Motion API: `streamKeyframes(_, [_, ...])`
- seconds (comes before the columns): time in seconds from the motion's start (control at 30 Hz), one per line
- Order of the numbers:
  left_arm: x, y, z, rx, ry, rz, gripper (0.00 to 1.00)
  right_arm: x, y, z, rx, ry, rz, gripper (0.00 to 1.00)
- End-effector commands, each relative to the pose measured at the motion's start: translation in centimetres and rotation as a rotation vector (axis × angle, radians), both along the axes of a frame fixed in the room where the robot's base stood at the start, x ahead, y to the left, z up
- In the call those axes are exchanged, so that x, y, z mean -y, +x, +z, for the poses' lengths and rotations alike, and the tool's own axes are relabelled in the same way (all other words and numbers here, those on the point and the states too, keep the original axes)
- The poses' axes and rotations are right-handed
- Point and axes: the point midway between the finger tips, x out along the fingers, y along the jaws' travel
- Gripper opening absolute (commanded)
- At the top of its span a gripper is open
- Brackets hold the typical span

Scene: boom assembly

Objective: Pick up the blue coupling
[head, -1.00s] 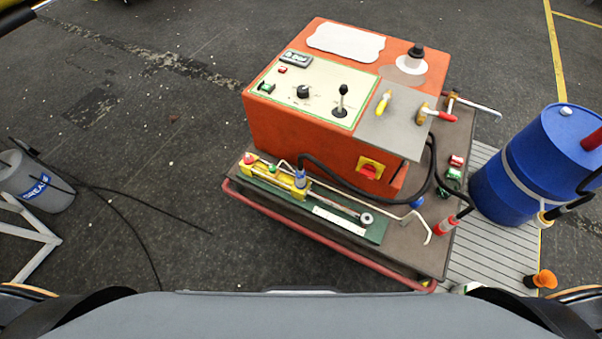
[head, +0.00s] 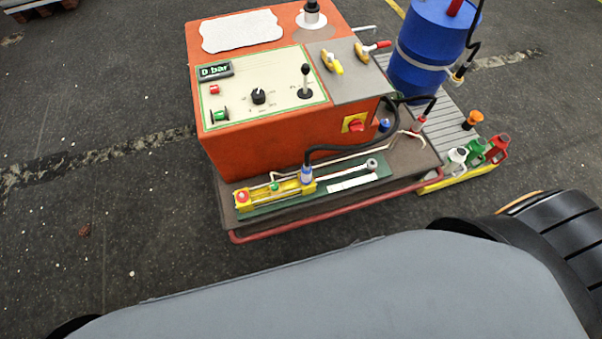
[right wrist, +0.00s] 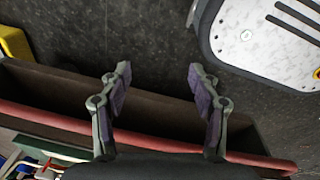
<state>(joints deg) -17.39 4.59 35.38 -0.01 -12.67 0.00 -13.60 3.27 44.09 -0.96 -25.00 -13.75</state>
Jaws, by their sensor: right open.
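My right gripper (right wrist: 158,75) is open and empty in the right wrist view. Its fingers are over the cart's dark edge and red rail (right wrist: 60,115), with dark floor beyond. No blue coupling is clearly visible between the fingers. My left gripper is not in view.
An orange control box (head: 255,130) fills most of the cart. A blue drum (head: 425,50) stands on a ribbed platform at right. A yellow rack (head: 458,180) holds white, green and red pieces. An orange-topped piece (head: 472,119) stands nearby.

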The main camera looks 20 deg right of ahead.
Motion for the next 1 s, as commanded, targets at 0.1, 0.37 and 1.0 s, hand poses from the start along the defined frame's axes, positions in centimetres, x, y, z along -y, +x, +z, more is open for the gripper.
streamKeyframes(0.1, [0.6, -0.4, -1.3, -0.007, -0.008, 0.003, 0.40, -3.3, 13.8, 5.6, 0.003, -0.023, 0.391, 0.64])
streamKeyframes(0.37, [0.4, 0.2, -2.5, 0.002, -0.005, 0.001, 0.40, -8.0, 28.5, 22.1, -0.077, -0.069, 1.275, 0.64])
streamKeyframes(1.0, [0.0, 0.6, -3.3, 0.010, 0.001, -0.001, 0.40, -11.0, 32.1, 24.7, -0.132, -0.044, 1.808, 0.64])
